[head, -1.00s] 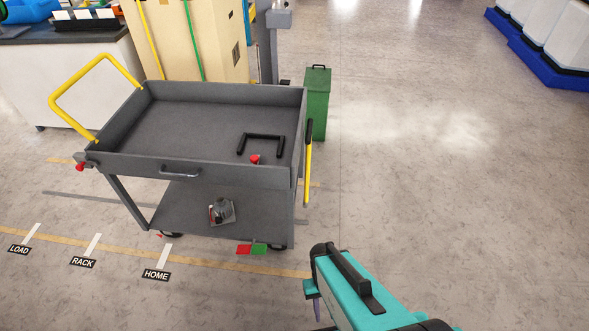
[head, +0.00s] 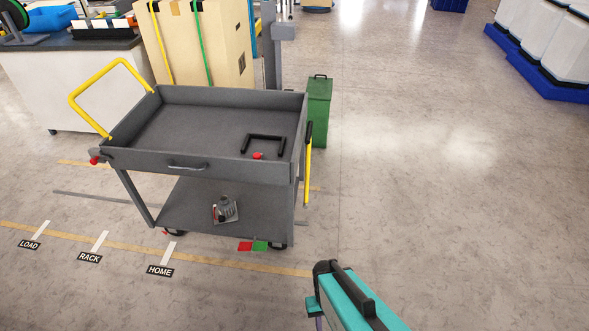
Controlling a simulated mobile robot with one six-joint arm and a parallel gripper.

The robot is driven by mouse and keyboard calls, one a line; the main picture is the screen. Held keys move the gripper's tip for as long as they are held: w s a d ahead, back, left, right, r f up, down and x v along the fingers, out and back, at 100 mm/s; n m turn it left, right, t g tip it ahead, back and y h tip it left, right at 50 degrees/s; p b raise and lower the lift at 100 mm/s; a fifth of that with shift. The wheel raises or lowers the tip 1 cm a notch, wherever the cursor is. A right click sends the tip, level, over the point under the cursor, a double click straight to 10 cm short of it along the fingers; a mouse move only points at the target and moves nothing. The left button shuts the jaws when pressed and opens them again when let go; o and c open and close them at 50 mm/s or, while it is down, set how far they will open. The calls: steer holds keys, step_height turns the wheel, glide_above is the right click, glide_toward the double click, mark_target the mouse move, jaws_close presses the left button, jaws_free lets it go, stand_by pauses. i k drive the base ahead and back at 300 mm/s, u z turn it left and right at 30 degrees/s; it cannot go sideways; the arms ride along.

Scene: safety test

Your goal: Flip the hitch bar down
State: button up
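A grey cart (head: 205,157) stands ahead, left of centre. A straight yellow bar with a black upper end, apparently the hitch bar (head: 308,172), stands about upright at the cart's right end. Its lower end is beside the cart's right legs, and I cannot make out its pivot. A teal and black part of my own arm (head: 350,300) shows at the bottom, in front of and right of the cart, apart from the bar. My gripper's fingers are not in view.
A black U-shaped handle (head: 263,139) and a red knob (head: 257,156) are at the tray's right. A green bin (head: 319,112) stands close behind the bar. The floor to the right is clear.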

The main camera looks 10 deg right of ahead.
mark_target(310, 124)
steer(key=k, duration=0.25)
steer(key=z, duration=0.15)
steer(key=i, duration=0.95)
steer(key=z, duration=1.05)
steer(key=k, duration=0.1)
steer(key=u, duration=2.65)
